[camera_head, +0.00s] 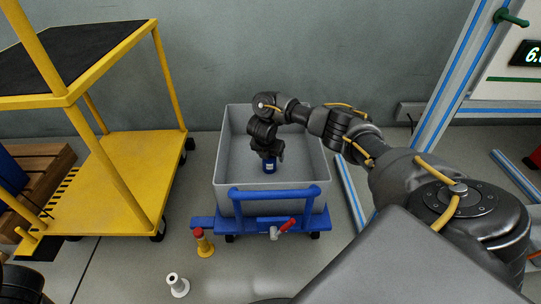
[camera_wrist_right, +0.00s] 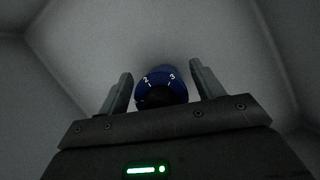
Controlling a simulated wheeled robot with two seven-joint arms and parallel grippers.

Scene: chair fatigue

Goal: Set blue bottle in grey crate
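The grey crate (camera_head: 226,190) is an open, deep box on a blue wheeled cart. The blue bottle (camera_head: 269,167) is inside it, seemingly upright near the middle, with its upper part hidden by my right gripper (camera_head: 267,150). Whether the bottle rests on the crate floor is hard to tell. My left gripper is not in view.
The blue cart (camera_head: 275,195) has a push bar and a red-handled lever in front. A yellow trolley (camera_head: 110,170) stands at the left. A yellow post with a red top (camera_head: 202,243) and a white flanged piece (camera_head: 177,286) stand on the floor. A wall is behind the crate.

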